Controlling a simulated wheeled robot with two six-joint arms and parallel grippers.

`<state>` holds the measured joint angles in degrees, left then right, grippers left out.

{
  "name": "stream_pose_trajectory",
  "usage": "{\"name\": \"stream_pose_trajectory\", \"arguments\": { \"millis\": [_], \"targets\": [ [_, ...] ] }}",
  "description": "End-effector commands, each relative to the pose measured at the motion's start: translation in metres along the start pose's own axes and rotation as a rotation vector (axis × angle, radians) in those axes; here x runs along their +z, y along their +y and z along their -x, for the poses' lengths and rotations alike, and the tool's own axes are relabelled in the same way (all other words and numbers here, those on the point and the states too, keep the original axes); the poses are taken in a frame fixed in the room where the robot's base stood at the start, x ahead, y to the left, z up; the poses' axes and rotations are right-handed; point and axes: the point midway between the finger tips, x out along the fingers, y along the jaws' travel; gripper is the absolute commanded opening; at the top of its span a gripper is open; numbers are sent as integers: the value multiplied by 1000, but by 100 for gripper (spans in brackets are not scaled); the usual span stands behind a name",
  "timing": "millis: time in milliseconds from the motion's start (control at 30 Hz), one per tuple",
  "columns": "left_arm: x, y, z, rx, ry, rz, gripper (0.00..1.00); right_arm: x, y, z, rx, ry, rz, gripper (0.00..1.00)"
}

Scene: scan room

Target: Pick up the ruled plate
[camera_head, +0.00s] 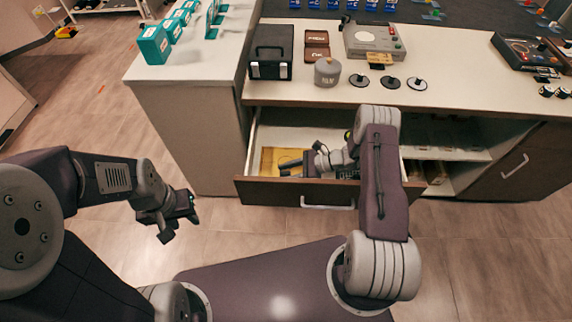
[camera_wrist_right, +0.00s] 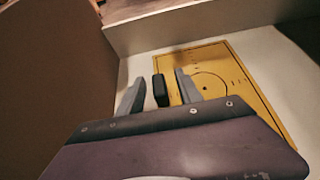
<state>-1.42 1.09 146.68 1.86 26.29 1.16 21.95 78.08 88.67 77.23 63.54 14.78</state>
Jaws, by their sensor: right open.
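The ruled plate (camera_wrist_right: 236,78) is a flat yellow plate with dark lines and a circle, lying on the pale floor of the open drawer. It also shows in the head view (camera_head: 267,161), partly hidden by my right gripper. My right gripper (camera_head: 286,167) reaches into the drawer.
The drawer front (camera_head: 265,191) and side walls enclose my right gripper. The counter (camera_head: 455,92) above holds a black box (camera_head: 271,52), a grey canister (camera_head: 327,71) and a grey device (camera_head: 373,40).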

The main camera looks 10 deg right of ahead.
Motion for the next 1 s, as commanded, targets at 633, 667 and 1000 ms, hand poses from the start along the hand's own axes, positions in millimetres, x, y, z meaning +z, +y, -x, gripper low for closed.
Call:
{"name": "stream_pose_trajectory", "arguments": {
  "millis": [633, 667, 1000],
  "targets": [
    [0, 0, 0, 0, 0, 0, 36, 0, 0, -1, 0, 1, 0, 0],
    [0, 0, 0, 0, 0, 0, 36, 0, 0, -1, 0, 1, 0, 0],
    [0, 0, 0, 0, 0, 0, 36, 0, 0, -1, 0, 1, 0, 0]
  ]
}}
